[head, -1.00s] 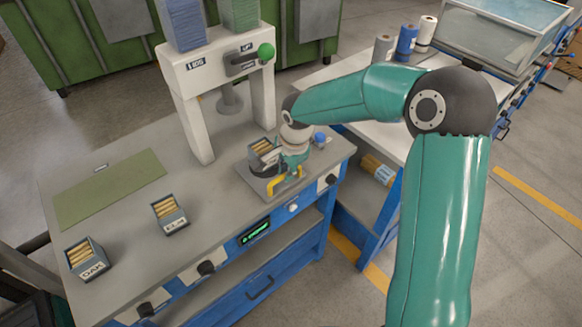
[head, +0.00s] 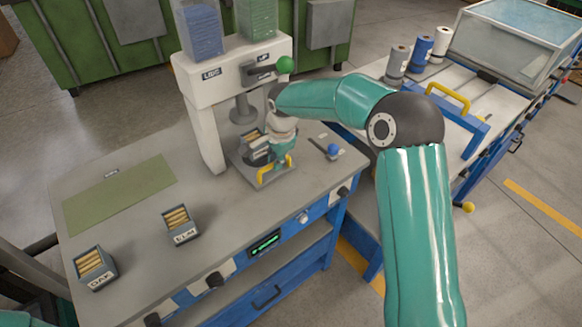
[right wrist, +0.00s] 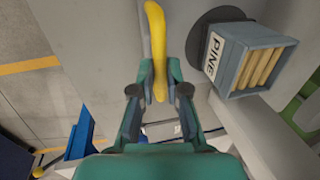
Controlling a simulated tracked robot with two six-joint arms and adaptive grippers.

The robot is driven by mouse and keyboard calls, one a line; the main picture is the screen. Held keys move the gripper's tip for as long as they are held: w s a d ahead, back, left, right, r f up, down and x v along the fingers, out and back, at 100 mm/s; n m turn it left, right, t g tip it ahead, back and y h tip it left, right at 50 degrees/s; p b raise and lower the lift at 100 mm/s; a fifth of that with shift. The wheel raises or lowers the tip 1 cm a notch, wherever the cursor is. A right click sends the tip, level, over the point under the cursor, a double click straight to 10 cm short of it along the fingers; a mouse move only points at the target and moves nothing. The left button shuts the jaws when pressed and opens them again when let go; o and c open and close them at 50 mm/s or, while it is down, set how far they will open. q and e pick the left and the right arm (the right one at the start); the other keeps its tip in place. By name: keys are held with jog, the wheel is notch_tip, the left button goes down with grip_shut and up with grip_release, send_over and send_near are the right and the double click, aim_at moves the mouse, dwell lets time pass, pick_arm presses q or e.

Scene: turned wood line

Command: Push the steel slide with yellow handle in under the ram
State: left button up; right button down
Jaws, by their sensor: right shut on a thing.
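The steel slide (head: 243,171) lies on the bench in front of the press, partly in under it. The yellow handle (head: 262,170) stands at its front edge. My right gripper (head: 278,165) is shut on this handle; the right wrist view shows the yellow bar (right wrist: 154,35) between the fingers (right wrist: 157,92). A blue-grey box (right wrist: 228,60) labelled PINE, holding wooden pieces, sits on a dark round disc on the slide. The ram (head: 243,110) hangs above and a little behind the box, apart from it. My gripper partly hides the slide and box. My left gripper is not in view.
The press frame (head: 205,130) has a green-knobbed lever (head: 284,64). The ELM box (head: 180,223) and OAK box (head: 94,266) stand on the left bench, near a green mat (head: 120,195). A blue knob (head: 333,149) is right of the slide.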

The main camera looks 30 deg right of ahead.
jog(key=shift+w+d, duration=0.15)
jog(key=shift+w, duration=0.15)
jog(key=shift+w+r+p, duration=0.15)
jog(key=shift+r+p, duration=0.1)
jog(key=shift+p, duration=0.05)
jog(key=shift+w+a+f, duration=0.2)
jog(key=shift+w+a, duration=0.05)
jog(key=shift+w, duration=0.35)
jog(key=c, duration=1.2)
grip_release()
jog(key=shift+s, duration=0.1)
